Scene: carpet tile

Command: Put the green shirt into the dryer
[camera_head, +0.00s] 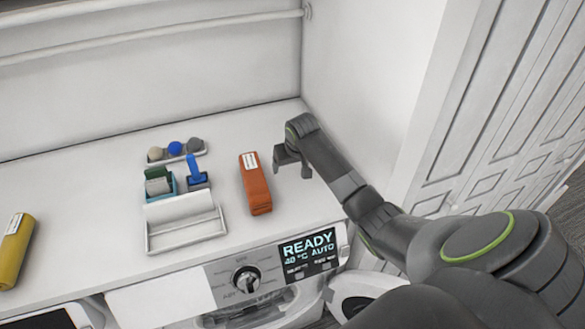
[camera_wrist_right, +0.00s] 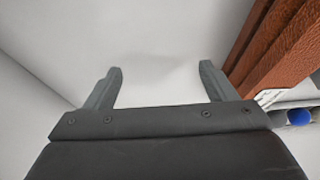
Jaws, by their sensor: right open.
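I see no green shirt in either view. A front-loading machine with a lit panel reading "READY 40 °C AUTO" (camera_head: 308,252) stands under the white counter at the bottom. Its round door (camera_head: 362,290) appears swung open at the right, and its opening is mostly cut off by the picture edge. My right gripper (camera_head: 293,168) is over the counter's right end, open and empty. The right wrist view shows its two fingers apart (camera_wrist_right: 161,68) with only a pale surface between them. My left gripper is not in view.
A rust-red folded item (camera_head: 255,184) with a white label lies just left of my right gripper; it also shows in the wrist view (camera_wrist_right: 285,45). A wall bounds the right.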

